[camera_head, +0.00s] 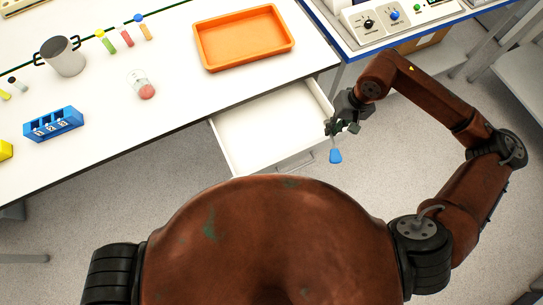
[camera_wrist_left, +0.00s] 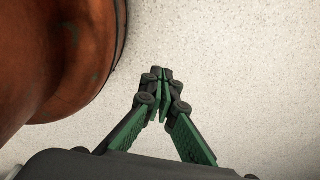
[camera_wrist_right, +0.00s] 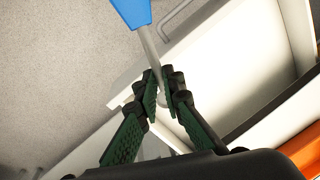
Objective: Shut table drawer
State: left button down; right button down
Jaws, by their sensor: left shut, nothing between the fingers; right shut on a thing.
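The white table drawer (camera_head: 262,128) stands pulled open under the table's right part, and its inside looks empty. Its handle (camera_head: 295,163) is on the front panel. My right gripper (camera_head: 344,127) is at the drawer's right side, shut on a blue-handled tool (camera_head: 335,156). In the right wrist view, the tool's blue handle (camera_wrist_right: 133,10) sticks out past the fingers (camera_wrist_right: 170,88), with the grey shaft between them. The drawer (camera_wrist_right: 228,62) shows beyond. My left gripper (camera_wrist_left: 160,82) is shut and empty above the floor in the left wrist view; the head view does not show it.
The white table (camera_head: 180,75) bears an orange tray (camera_head: 243,66), a beaker (camera_head: 140,92), a metal pot (camera_head: 62,60), a blue rack (camera_head: 53,124) and small coloured samples. A second bench with a control device (camera_head: 375,20) stands at the right. The floor before the drawer is clear.

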aim_at(273, 131)
jog(key=z, duration=0.4)
jog(key=k, duration=1.2)
jog(key=u, duration=0.5)
